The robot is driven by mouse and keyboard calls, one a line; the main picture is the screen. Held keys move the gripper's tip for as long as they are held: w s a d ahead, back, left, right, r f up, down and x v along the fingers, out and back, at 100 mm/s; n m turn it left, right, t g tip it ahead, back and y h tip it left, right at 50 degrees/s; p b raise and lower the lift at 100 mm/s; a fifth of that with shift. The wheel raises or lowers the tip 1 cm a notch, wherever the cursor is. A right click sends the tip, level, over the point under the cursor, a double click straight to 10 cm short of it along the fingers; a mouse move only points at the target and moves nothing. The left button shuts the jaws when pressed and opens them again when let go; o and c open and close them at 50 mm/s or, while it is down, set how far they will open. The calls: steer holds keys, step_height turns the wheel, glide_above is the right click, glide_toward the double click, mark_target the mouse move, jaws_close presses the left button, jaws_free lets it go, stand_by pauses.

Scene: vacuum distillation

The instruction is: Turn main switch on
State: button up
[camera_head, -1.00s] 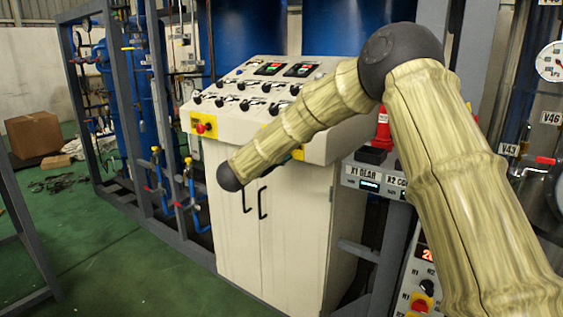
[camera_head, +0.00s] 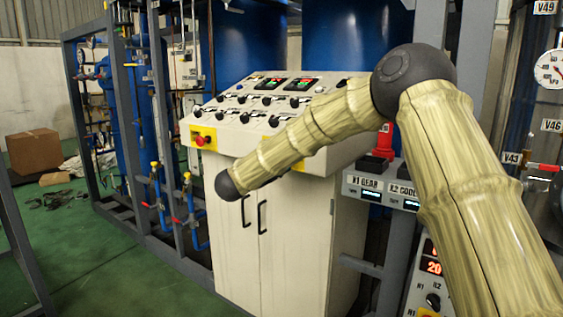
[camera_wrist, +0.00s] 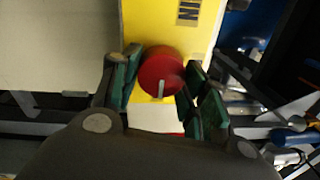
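In the wrist view a round red knob (camera_wrist: 161,74) with a pale pointer mark sits on a yellow plate (camera_wrist: 142,22) with partly cut-off dark lettering. My gripper (camera_wrist: 162,88) has its green-padded fingers apart, one on each side of the knob. Whether the pads touch it I cannot tell. In the head view my arm crosses in front of the white control cabinet (camera_head: 238,212), and my gripper is hidden. A red knob on a yellow plate (camera_head: 202,138) shows at the cabinet's left. More yellow shows beside my arm (camera_head: 299,165), its knob hidden.
The cabinet's sloped top holds several black switches (camera_head: 240,100). A labelled panel (camera_head: 378,189) with displays stands to its right. Blue pipes with valves (camera_head: 160,190) and a grey frame stand to the left. The green floor (camera_head: 110,265) at the front left is clear.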

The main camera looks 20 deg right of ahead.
steer(key=o, duration=0.4)
steer(key=shift+f, duration=0.1)
steer(key=shift+o, duration=0.2)
steer(key=shift+s+a, duration=0.1)
steer(key=v, duration=1.1)
steer(key=shift+s+a, duration=0.2)
steer(key=shift+a, duration=0.1)
steer(key=shift+f, duration=0.1)
